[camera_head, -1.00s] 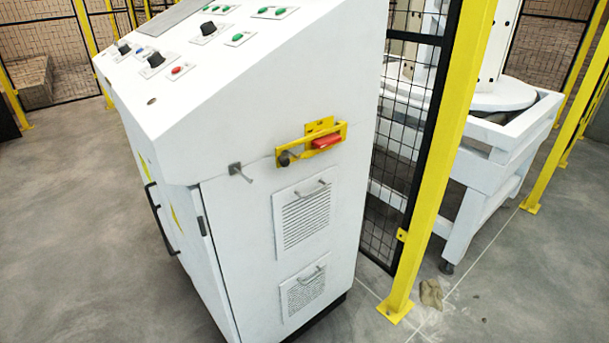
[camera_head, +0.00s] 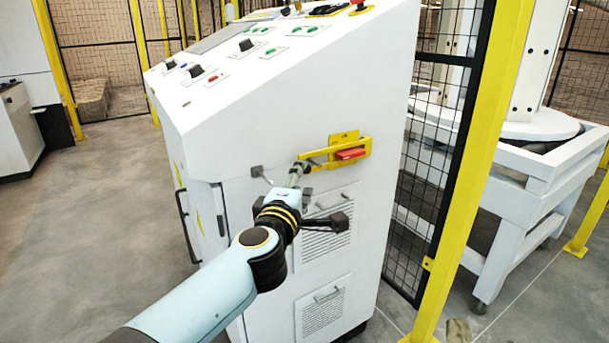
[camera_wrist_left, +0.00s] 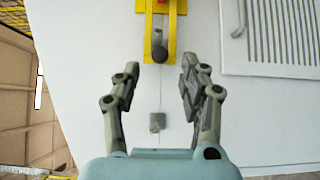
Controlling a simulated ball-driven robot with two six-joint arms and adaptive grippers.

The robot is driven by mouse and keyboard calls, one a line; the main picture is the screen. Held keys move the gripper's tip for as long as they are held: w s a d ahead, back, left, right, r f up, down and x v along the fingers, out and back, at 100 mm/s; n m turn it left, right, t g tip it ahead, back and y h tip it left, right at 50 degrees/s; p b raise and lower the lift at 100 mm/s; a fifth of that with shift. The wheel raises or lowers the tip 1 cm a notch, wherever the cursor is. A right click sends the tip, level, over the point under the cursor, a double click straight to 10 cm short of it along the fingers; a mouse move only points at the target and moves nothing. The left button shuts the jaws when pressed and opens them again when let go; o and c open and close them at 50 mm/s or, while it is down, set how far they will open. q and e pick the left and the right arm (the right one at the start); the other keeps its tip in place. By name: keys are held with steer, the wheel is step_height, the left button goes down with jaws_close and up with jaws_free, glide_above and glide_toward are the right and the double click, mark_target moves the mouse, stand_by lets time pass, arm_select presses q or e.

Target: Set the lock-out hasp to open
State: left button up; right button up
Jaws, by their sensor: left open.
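The yellow lock-out hasp (camera_head: 349,150) is mounted on the side of the white control cabinet, with a red part (camera_head: 350,154) at its right and a dark knob at its left end. In the left wrist view the yellow hasp (camera_wrist_left: 173,40) is at the top centre, with its dark round knob (camera_wrist_left: 159,53) ahead of the fingers. My left gripper (camera_head: 301,172) is just below and left of the hasp. In the wrist view the left gripper (camera_wrist_left: 160,85) is open and empty, its fingers apart with the knob beyond the gap. The right gripper is not seen.
A grey handle (camera_head: 262,174) sticks out of the cabinet left of the hasp. Louvred vents with handles lie below. A yellow post (camera_head: 480,150) and black mesh fence stand right of the cabinet. Grey floor (camera_head: 100,220) is clear at the left.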

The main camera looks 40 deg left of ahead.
mark_target(306, 171)
arm_select(q)
steer(key=x, duration=0.4)
jaws_close()
stand_by(0.4)
